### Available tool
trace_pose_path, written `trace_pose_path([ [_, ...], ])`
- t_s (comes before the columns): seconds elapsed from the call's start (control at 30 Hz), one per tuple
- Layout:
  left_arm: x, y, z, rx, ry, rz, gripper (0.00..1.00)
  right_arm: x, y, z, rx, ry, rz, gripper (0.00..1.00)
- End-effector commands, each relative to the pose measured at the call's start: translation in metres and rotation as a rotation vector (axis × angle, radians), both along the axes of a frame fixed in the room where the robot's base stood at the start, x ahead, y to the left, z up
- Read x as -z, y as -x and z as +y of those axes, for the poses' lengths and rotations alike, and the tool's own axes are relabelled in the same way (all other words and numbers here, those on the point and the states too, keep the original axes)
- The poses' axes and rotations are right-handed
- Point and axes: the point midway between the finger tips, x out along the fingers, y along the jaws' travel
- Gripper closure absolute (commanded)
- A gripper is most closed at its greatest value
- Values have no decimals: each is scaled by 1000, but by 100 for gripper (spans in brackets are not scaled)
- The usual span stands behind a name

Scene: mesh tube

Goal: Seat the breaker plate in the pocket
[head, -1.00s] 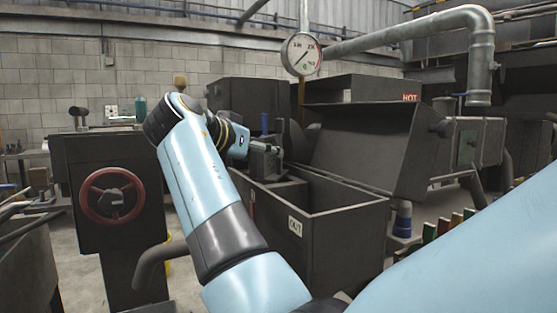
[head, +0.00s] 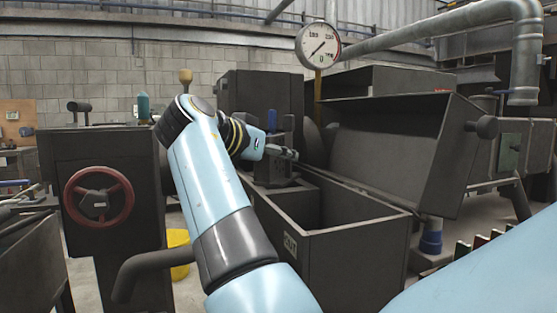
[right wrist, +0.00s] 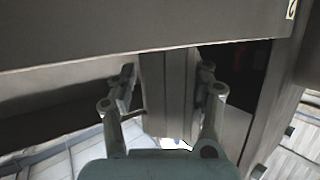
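I cannot make out the breaker plate or its pocket for certain in either view. In the head view my left gripper (head: 284,153) is small, beside a dark block (head: 272,172) at the back of an open bin. I cannot tell whether its fingers are apart or hold anything. My right gripper (right wrist: 167,88) shows only in the right wrist view, its two fingers apart. A grey upright metal piece (right wrist: 168,95) is between or behind the fingers; no clear contact shows. My right arm's blue link crosses the lower right of the head view.
The open dark bin (head: 350,235) stands in the middle, with a tilted lid-like panel (head: 390,140) behind it. A dark cabinet with a red handwheel (head: 98,197) stands left. A gauge (head: 318,45) and pipe (head: 440,28) are above.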

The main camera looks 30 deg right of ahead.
Motion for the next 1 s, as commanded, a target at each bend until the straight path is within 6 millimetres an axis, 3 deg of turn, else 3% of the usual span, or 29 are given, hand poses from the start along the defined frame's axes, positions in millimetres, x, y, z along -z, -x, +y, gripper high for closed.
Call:
trace_pose_path([
  [0.03, 0, 0, 3, 1, -3, 0, 60, 0, 0, 0, 2, 1, 1, 60],
  [0.33, 0, 1, 0, 0, 0, 1, 60, 1, 1, -1, 3, 1, 2, 99],
  [0.77, 1, 2, -9, -3, 10, 2, 60, -4, 0, -1, 3, 3, -4, 100],
  [1.0, 0, 2, -5, -3, 6, 2, 60, -25, 0, -1, 3, 4, -8, 100],
])
